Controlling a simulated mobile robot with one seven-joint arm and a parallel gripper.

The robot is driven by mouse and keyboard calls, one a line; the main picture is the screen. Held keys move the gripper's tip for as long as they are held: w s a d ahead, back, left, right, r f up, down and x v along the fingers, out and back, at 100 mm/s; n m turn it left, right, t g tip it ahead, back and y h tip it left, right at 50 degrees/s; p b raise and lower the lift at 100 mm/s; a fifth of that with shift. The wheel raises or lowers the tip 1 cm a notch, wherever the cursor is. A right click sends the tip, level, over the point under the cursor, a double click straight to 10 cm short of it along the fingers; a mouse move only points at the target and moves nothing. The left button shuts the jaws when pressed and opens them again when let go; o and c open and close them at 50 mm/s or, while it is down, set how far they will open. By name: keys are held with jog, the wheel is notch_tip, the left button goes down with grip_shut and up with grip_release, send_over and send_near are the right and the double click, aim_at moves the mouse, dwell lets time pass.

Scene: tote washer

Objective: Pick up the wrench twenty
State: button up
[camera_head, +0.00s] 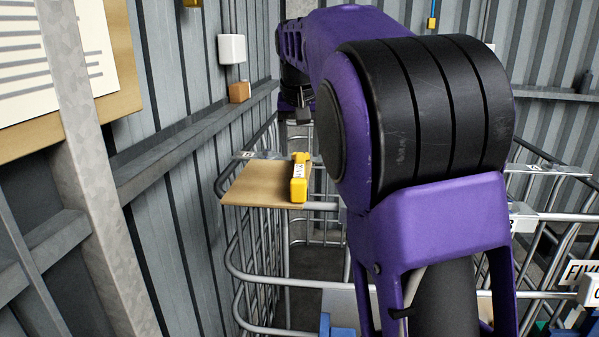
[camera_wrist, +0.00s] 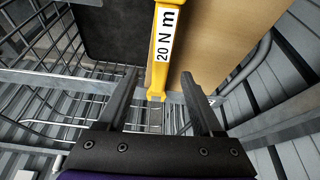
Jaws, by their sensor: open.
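The wrench is a yellow tool (camera_head: 299,178) with a white label, lying on a light wooden board in the head view. In the wrist view the yellow wrench (camera_wrist: 163,55) carries the label "20 N m", and its near end sticks out past the board's edge. My gripper (camera_wrist: 158,85) is open and empty, its two dark fingers to the left and right of the wrench's near end. I cannot tell how far the fingers are above or short of it.
The wooden board (camera_head: 250,186) rests on a metal wire cage (camera_head: 247,267) beside the corrugated wall. More wire cages (camera_head: 555,215) with labels stand at right. A dark panel (camera_wrist: 115,35) lies left of the wrench in the wrist view. A grey beam (camera_head: 165,150) runs along the wall.

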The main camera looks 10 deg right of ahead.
aim_at(300, 162)
jog(key=shift+w+x, duration=0.1)
jog(key=shift+x, duration=1.25)
jog(key=shift+w+x, duration=0.15)
jog(key=shift+x, duration=1.2)
jog(key=shift+r, duration=0.1)
grip_shut()
